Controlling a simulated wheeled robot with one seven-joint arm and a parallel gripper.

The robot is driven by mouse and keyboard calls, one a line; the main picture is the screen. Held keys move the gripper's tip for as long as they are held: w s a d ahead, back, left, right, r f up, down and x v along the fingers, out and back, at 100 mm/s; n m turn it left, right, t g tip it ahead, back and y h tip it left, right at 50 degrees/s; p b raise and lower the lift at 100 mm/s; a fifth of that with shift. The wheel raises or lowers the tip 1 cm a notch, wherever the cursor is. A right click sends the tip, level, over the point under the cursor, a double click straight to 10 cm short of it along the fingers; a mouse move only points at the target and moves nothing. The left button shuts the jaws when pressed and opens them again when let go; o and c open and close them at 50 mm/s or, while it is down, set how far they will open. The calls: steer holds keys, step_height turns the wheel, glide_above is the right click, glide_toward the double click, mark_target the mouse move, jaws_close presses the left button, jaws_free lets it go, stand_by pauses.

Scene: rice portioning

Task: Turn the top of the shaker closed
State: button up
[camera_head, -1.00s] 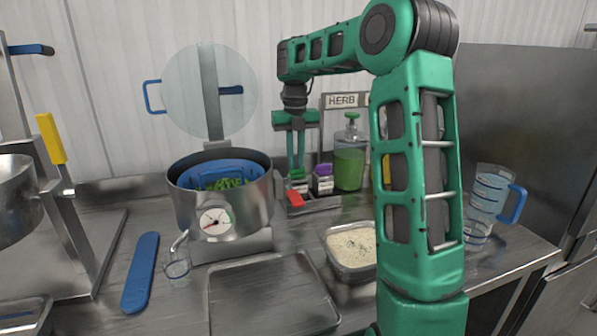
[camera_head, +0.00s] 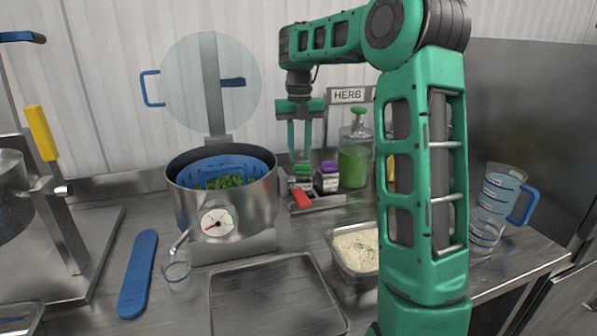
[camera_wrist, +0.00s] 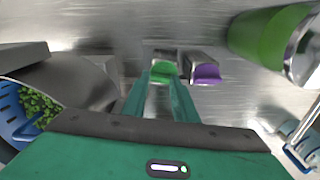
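A small shaker with a green top (camera_head: 303,168) stands in a metal rack at the back of the counter. Its green top also shows in the wrist view (camera_wrist: 164,71). My gripper (camera_head: 299,158) points straight down over this shaker. In the wrist view its two fingers (camera_wrist: 161,80) stand apart, with the green top between and just beyond their tips. I cannot tell whether the tips touch it. A second shaker with a purple top (camera_head: 329,168) stands close on the right. It also shows in the wrist view (camera_wrist: 207,73). Whether the green top is turned shut is too small to tell.
A pot (camera_head: 226,203) with a blue basket of greens stands left of the rack. A green-filled bottle (camera_head: 355,158) stands close on the right. A red piece (camera_head: 301,198) is at the rack's front. A rice tray (camera_head: 340,265) and an empty tray (camera_head: 275,302) are nearer.

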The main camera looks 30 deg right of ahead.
steer(key=shift+s+r, duration=0.2)
steer(key=shift+r, duration=1.2)
steer(key=shift+s+r, duration=0.15)
steer(key=shift+r, duration=1.25)
steer(key=shift+a, duration=0.15)
